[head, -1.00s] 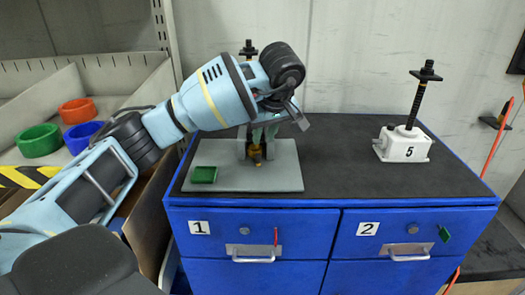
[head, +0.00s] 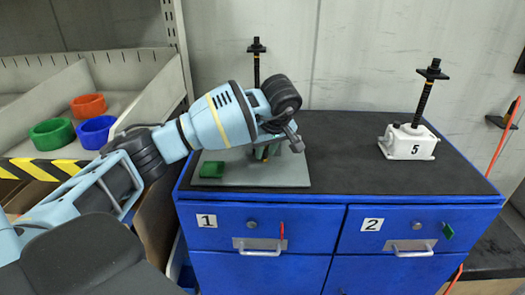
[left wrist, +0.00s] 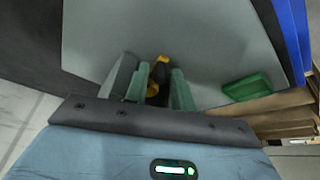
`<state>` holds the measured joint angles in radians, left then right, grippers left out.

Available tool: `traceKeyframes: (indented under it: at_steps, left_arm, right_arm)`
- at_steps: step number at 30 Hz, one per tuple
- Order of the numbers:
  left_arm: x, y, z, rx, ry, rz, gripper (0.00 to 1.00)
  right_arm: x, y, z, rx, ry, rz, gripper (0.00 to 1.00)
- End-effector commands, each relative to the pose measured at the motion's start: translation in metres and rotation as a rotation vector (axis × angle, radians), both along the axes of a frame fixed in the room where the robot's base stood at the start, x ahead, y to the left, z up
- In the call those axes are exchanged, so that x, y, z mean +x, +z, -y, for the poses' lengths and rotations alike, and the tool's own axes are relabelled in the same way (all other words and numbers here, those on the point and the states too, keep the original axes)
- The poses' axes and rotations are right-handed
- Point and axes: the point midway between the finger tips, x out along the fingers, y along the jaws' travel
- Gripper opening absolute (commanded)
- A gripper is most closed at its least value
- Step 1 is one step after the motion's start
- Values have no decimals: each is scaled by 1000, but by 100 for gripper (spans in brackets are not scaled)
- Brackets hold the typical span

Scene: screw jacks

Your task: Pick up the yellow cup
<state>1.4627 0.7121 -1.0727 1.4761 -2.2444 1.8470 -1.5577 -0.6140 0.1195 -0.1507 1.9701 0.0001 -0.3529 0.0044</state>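The yellow cup (left wrist: 162,63) shows in the left wrist view as a small yellow shape with a dark part, between and just past the fingertips of my left gripper (left wrist: 160,72). The fingers stand apart on either side of it; I see no clear grip. In the head view my left gripper (head: 268,150) points down over the grey plate (head: 290,177) on the blue cabinet, and it hides the cup there. A dark threaded post (head: 256,65) rises behind the gripper. My right gripper is not in view.
A green block (head: 211,169) lies on the plate's left, also in the left wrist view (left wrist: 247,87). A white screw jack marked 5 (head: 408,142) stands right. The cabinet's middle top is clear.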

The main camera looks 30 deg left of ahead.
Motion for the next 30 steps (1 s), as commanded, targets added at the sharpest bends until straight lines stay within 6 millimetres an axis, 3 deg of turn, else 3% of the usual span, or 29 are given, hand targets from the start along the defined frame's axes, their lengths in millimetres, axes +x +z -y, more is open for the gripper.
traceKeyframes:
  at_steps: [8, 14, 30]
  left_arm:
    - [1, -2, -1, 1, 0, 1, 24]
    - [1, -2, -1, 1, 0, 1, 0]
    - [-2, 2, 0, 1, 1, 2, 0]
  right_arm:
    - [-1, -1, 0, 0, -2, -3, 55]
    - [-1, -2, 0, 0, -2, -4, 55]
    - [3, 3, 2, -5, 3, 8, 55]
